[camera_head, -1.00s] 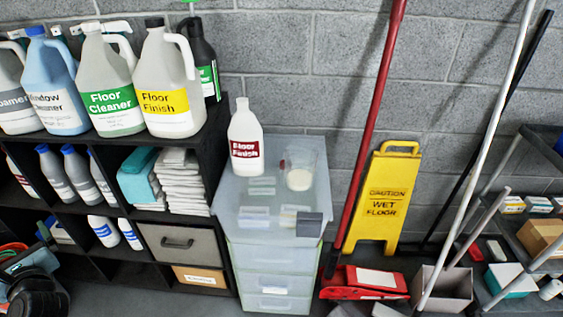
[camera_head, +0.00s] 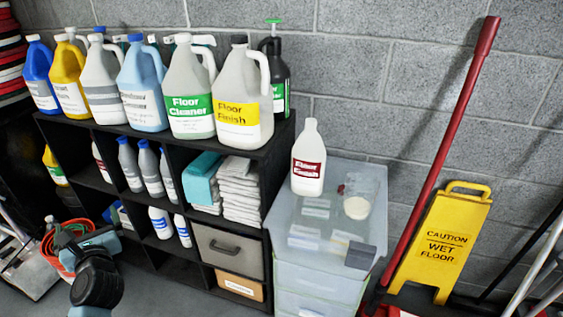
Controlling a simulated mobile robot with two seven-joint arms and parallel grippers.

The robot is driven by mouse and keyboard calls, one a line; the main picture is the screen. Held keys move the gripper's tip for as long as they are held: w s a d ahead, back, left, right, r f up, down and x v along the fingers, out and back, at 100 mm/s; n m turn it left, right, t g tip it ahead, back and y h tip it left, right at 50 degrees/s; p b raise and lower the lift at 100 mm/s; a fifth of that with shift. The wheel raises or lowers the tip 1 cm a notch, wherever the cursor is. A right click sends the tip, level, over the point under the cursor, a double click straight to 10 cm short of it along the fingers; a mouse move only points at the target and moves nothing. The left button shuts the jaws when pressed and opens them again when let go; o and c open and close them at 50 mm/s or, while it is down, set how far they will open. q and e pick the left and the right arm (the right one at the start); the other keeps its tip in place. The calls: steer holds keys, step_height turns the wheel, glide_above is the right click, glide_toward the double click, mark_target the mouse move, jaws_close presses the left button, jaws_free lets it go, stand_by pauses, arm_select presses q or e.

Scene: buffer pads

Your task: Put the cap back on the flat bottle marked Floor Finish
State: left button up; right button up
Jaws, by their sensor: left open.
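The white bottle with a dark red "Floor Finish" label (camera_head: 308,168) stands upright on the translucent drawer unit (camera_head: 290,243). No cap shows on its neck. A small dark red thing (camera_head: 341,188), possibly the cap, lies beside the clear cup (camera_head: 360,196); it is too small to be sure. A large jug with a yellow "Floor Finish" label (camera_head: 244,105) wears a black cap on the shelf to the left. My left gripper (camera_head: 80,240) is at the lower left, open and far from the bottle, partly hidden by my dark wrist. My right gripper is out of view.
Several jugs line the black shelf (camera_head: 150,135). Folded white cloths (camera_head: 240,190) sit in a compartment. A grey block (camera_head: 361,256) and pale packs lie on the drawer unit's front. A red pole (camera_head: 445,150) and yellow wet-floor sign (camera_head: 447,235) stand to the right.

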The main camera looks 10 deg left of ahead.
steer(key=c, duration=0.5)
arm_select(q)
steer(key=s+d+f+m+t+h, duration=0.1)
steer(key=s+d+f+m+h, duration=0.6)
steer(key=d+m, duration=0.5)
steer(key=s+d+f+m+t+h, duration=0.2)
steer(key=s+d+f+m+h, duration=0.5)
steer(key=m, duration=0.9)
steer(key=s+d+f+m+g, duration=0.3)
steer(key=s+m, duration=0.3)
steer(key=s, duration=0.2)
steer(key=s+d+f+m+g, duration=0.3)
steer(key=s+f+m, duration=0.3)
steer(key=s, duration=0.2)
steer(key=s+d+f+m+g, duration=0.3)
steer(key=s+d+f+m, duration=0.2)
steer(key=s, duration=0.4)
steer(key=shift+d+f+m, duration=0.25)
steer(key=shift+m, duration=0.25)
steer(key=shift+c, duration=0.3)
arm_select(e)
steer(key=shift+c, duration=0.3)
